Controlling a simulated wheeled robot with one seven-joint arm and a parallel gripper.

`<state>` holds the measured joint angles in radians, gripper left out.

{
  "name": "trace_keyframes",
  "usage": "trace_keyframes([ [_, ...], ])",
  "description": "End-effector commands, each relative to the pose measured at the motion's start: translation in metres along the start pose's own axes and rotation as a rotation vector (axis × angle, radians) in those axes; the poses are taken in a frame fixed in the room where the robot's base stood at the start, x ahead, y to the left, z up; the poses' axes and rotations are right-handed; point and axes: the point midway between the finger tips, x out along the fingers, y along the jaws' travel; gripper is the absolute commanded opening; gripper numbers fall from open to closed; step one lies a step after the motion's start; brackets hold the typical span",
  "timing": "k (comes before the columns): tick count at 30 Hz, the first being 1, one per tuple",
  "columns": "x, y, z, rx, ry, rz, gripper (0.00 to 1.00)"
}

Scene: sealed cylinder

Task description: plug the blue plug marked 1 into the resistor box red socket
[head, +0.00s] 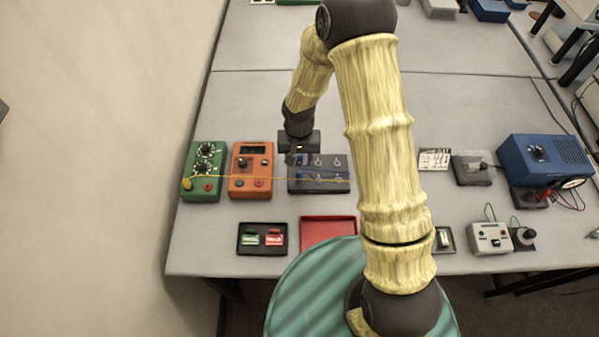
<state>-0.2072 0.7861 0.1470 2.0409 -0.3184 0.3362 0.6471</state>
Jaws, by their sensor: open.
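The green box with two dials (204,165), which looks like the resistor box, stands at the left of the table. Its red socket (208,188) shows at the front right and looks empty. A yellow plug (187,183) sits at its front left. A dark rack (335,186) holds small plugs and leads, with blue parts at its left side; the number marks are too small to read. My gripper (294,158) points down over the rack's back left corner. It is open, and its fingers hide part of the rack. I cannot tell whether a plug is between them.
An orange meter (250,163) stands between the green box and the rack. A thin yellow lead crosses in front of it. A black tray (243,251) with green and red pieces and a red tray (329,219) lie nearer. A blue device (545,155) is at right.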

Motion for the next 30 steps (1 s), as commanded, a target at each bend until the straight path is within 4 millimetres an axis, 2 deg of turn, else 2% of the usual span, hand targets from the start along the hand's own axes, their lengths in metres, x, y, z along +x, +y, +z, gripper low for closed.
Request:
trace_keyframes([
  [6,0.002,0.001,0.000,0.000,0.000,0.000,0.44],
  [11,0.013,0.001,0.000,0.001,0.000,0.001,0.44],
  [30,0.085,0.001,0.000,0.001,0.000,0.001,0.44],
])
